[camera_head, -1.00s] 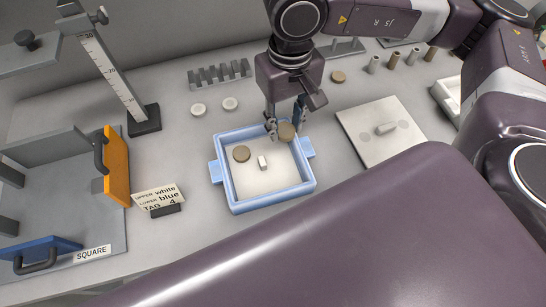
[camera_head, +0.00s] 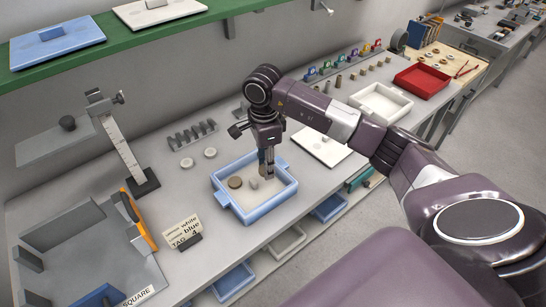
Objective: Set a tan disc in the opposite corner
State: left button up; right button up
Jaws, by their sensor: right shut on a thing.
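A light-blue tray (camera_head: 259,214) with a pale floor stands on the grey bench. One tan disc (camera_head: 235,182) lies in its left part, and a small white block (camera_head: 254,183) stands near the middle. My right gripper (camera_head: 267,170) points down over the tray's far right corner area. Its fingers are shut on a second tan disc, which the fingers mostly hide. Whether that disc touches the tray floor I cannot tell. My left gripper is out of view.
Two pale discs (camera_head: 198,157) lie behind the tray, near a grey slotted rack (camera_head: 193,133). A white lid (camera_head: 322,146) lies to the right. A tag sign (camera_head: 182,230) stands left of the tray. A green shelf (camera_head: 110,45) hangs above.

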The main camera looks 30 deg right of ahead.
jog(key=shift+s+d+f+m, duration=0.1)
jog(key=shift+d+f+m, duration=0.3)
jog(key=shift+d+m, duration=0.35)
jog(key=shift+s+d+f+m, duration=0.1)
jog(key=shift+d+f+m, duration=0.15)
jog(key=shift+m, duration=0.1)
jog(key=shift+f, duration=0.35)
jog(key=shift+a+f+b, duration=0.1)
jog(key=shift+f+b, duration=0.3)
jog(key=shift+f, duration=0.25)
notch_tip(320, 180, down, 2)
jog(key=shift+f+b, duration=0.1)
jog(key=shift+b, duration=0.45)
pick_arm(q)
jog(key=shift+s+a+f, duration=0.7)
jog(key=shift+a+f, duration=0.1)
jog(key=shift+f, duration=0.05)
pick_arm(e)
jog(key=shift+f, duration=0.1)
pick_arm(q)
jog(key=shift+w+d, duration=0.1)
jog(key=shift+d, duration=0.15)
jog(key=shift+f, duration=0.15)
